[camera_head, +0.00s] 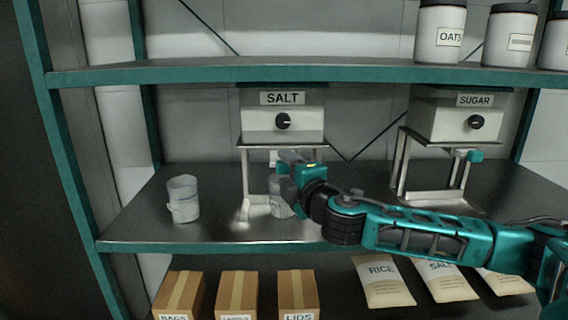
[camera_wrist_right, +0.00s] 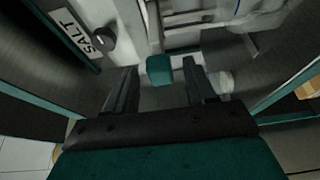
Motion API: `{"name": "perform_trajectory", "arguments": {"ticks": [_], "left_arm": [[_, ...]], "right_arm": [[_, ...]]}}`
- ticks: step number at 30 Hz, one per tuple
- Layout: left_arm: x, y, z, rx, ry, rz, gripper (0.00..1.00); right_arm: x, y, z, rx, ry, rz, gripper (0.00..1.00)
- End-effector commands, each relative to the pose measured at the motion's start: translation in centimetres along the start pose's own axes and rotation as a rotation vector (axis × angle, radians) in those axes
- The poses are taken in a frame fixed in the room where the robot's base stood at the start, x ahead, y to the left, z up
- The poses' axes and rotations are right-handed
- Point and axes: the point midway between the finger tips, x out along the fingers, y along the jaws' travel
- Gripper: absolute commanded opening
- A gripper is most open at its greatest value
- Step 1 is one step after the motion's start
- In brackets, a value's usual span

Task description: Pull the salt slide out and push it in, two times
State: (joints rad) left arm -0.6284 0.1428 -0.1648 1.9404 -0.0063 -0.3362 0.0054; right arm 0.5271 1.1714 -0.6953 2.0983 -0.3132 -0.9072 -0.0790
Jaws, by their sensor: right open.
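The salt dispenser (camera_head: 284,120) is a light box labelled SALT with a black knob, on a metal stand on the middle shelf. My right gripper (camera_head: 287,166) is in front of it, just below the box, and hides the salt slide in the head view. In the right wrist view, my right gripper (camera_wrist_right: 159,72) is open. The teal slide handle (camera_wrist_right: 159,69) shows between its fingertips, with gaps on both sides. The salt label (camera_wrist_right: 76,35) is at upper left there. How far the slide is out cannot be told. My left gripper is not in view.
A clear container (camera_head: 280,197) stands below the salt dispenser, partly hidden by my gripper. Another clear container (camera_head: 183,199) stands to the left. The sugar dispenser (camera_head: 457,118) is at right. Jars stand on the upper shelf (camera_head: 290,73); boxes and bags are below.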

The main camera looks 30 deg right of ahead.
Motion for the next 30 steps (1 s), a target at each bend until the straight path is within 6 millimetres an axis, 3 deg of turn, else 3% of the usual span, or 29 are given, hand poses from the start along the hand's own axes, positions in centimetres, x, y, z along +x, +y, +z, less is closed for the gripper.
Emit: {"name": "perform_trajectory", "arguments": {"ticks": [6,17,30], "left_arm": [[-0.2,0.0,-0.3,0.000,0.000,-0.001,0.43],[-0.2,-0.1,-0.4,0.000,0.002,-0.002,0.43],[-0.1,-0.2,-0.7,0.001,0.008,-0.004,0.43]], "right_arm": [[1.9,0.1,0.0,0.001,0.000,0.000,0.55],[2.2,-0.1,0.0,0.000,0.000,-0.001,0.54],[2.1,-0.1,0.0,0.000,0.000,-0.001,0.12]]}}
